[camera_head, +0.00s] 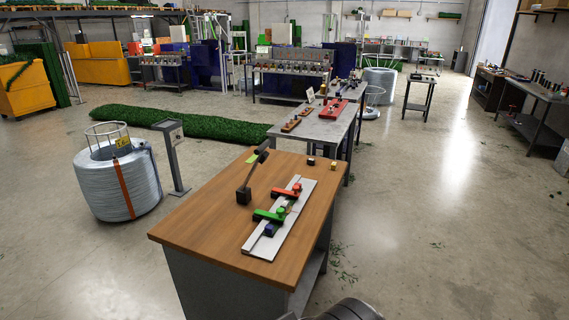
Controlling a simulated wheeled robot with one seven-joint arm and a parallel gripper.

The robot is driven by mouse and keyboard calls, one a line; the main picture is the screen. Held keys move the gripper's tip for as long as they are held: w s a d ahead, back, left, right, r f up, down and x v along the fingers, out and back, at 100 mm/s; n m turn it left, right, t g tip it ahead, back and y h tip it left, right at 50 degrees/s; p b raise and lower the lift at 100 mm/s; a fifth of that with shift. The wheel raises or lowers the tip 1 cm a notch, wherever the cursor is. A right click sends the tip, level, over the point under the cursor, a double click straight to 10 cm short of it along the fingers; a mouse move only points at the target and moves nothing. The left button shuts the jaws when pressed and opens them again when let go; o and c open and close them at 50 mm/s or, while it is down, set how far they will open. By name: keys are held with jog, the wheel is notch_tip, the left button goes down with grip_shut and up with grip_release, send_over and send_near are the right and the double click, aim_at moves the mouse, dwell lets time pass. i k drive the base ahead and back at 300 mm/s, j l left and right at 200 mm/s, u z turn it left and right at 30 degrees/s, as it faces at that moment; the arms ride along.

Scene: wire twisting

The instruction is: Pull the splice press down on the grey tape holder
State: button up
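The grey tape holder (299,192) is a long, light plate lying at a slant on the wooden table. A red clamp-like piece (286,193) with a round knob sits across its far half. A green one (268,215) with a knob sits across its near half. A black upright piece (244,195) with a raised, tilted arm stands just left of the holder. I cannot tell for sure which of these is the splice press. A small dark blue block (269,230) is at the holder's near part. My gripper is out of view; a dark rounded part of mine shows at the bottom edge.
A grey table (325,130) with tools stands behind. A wire coil (105,190) and a post (172,160) stand left. The floor at right is open.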

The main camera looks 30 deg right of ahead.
aim_at(262, 155)
jog(key=i+j+z, duration=0.5)
jog(key=z, duration=0.2)
jog(key=i+j+z, duration=0.2)
jog(key=j+z, duration=0.15)
jog(key=j, duration=0.15)
jog(key=i+j+z, duration=0.3)
jog(key=i, duration=0.15)
